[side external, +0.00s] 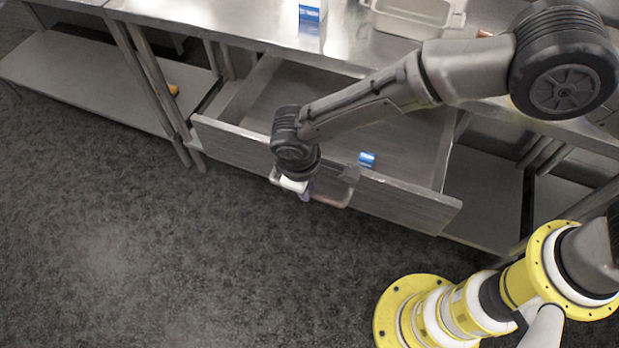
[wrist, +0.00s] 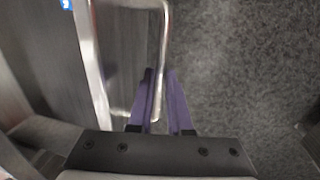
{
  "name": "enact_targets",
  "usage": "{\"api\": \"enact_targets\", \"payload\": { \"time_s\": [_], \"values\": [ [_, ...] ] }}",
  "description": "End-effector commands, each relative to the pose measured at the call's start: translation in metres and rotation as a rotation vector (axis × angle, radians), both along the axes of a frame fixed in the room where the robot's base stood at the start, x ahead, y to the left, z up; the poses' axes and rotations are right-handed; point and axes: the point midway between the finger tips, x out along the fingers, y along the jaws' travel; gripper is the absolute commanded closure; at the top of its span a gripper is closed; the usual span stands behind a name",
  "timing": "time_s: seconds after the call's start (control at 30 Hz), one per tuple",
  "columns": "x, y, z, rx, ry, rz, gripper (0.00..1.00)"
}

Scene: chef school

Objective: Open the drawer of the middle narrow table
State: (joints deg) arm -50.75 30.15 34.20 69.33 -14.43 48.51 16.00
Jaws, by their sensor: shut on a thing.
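The drawer (side external: 400,196) of the steel table (side external: 262,24) is pulled well out in the side external view, and its inside is visible. A small blue-and-white box (side external: 366,159) lies inside it. The drawer's bar handle (side external: 340,198) is on the front panel. My gripper (side external: 304,191) is at the left part of the handle. In the wrist view, the purple fingers of my gripper (wrist: 160,85) are shut on the handle (wrist: 166,40), near one end of the bar. The wrist view also shows the top edge of the drawer front (wrist: 88,60).
A blue-and-white box (side external: 311,14) and a pale container (side external: 411,17) stand on the tabletop. A lower shelf (side external: 95,78) extends at the left, with an orange item (side external: 173,90) near it. The dark floor (side external: 150,255) in front of the drawer is clear at the left.

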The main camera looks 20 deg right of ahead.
Motion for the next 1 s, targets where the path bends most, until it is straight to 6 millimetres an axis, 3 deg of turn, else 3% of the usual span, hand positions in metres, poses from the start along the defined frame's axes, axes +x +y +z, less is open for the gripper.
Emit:
{"api": "enact_targets", "payload": {
  "time_s": [0.17, 0.43, 0.47, 0.6, 1.0],
  "values": [
    [-0.021, 0.021, 0.000, 0.002, 0.000, 0.002, 1.00],
    [-0.021, 0.021, 0.000, 0.002, -0.001, -0.001, 1.00],
    [-0.021, 0.021, 0.000, 0.002, -0.001, 0.000, 0.77],
    [-0.021, 0.021, 0.000, 0.002, -0.001, 0.000, 0.53],
    [-0.022, 0.023, 0.007, 0.003, -0.002, 0.001, 0.53]
  ]
}}
